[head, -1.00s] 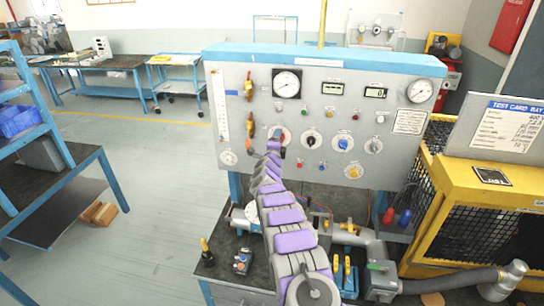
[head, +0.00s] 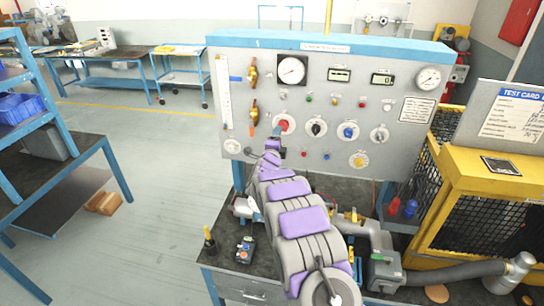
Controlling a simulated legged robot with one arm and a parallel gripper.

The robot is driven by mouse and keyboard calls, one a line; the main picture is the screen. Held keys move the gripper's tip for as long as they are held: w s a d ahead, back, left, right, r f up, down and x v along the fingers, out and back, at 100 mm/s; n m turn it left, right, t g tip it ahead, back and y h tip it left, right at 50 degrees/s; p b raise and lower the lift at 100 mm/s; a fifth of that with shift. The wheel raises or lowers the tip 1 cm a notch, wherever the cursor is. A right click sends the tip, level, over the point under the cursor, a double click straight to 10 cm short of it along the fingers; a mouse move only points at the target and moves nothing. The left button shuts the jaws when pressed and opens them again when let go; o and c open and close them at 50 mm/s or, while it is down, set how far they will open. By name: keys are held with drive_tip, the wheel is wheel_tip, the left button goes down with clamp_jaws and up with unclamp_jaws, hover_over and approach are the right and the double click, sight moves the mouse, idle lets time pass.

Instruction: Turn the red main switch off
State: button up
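The red main switch (head: 284,125) is a red knob on a pale round plate, left of a row of knobs on the grey panel (head: 225,65). Its red face shows, but its exact turn angle is too small to read. My gripper (head: 270,147) is at the far end of my purple and grey arm, just below and left of the switch. In the picture its tip nearly meets the knob's lower left edge; I cannot tell whether they touch. The fingers are small and partly hidden by the arm, so their opening is unclear.
Black (head: 316,127), blue (head: 348,131) and grey (head: 380,133) knobs sit right of the switch. A yellow-handled valve (head: 253,113) is close on its left. Pipes and fittings crowd the bench below. A yellow cage (head: 490,190) stands at right; the floor at left is open.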

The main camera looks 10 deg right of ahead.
drive_tip(key=b+v, duration=0.1)
drive_tip(key=v, duration=0.8)
drive_tip(key=shift+a, duration=0.1)
drive_tip(key=s+a+f+n+g+y+b, duration=0.2)
drive_tip(key=s+n+g+y+b, duration=0.3)
drive_tip(key=s, duration=0.6)
drive_tip(key=s+a+f+n+g+y+b, duration=0.1)
drive_tip(key=s+n+g+y+b, duration=0.25)
drive_tip(key=s+n, duration=0.6)
drive_tip(key=s+d+f+n+g+h+b, duration=0.1)
drive_tip(key=s+d+f+n+g, duration=0.1)
drive_tip(key=s, duration=1.2)
drive_tip(key=s+d+f+n+g+h+b, duration=0.1)
drive_tip(key=s+d+g, duration=0.3)
drive_tip(key=s, duration=1)
drive_tip(key=s+d+f+n+g+h+b, duration=0.1)
drive_tip(key=s+d+f+n+g+b, duration=0.2)
drive_tip(key=s, duration=1.1)
drive_tip(key=shift+s+f+n+g, duration=0.25)
drive_tip(key=shift+f+n+g, duration=0.25)
drive_tip(key=shift+g, duration=0.25)
drive_tip(key=shift+a, duration=0.1)
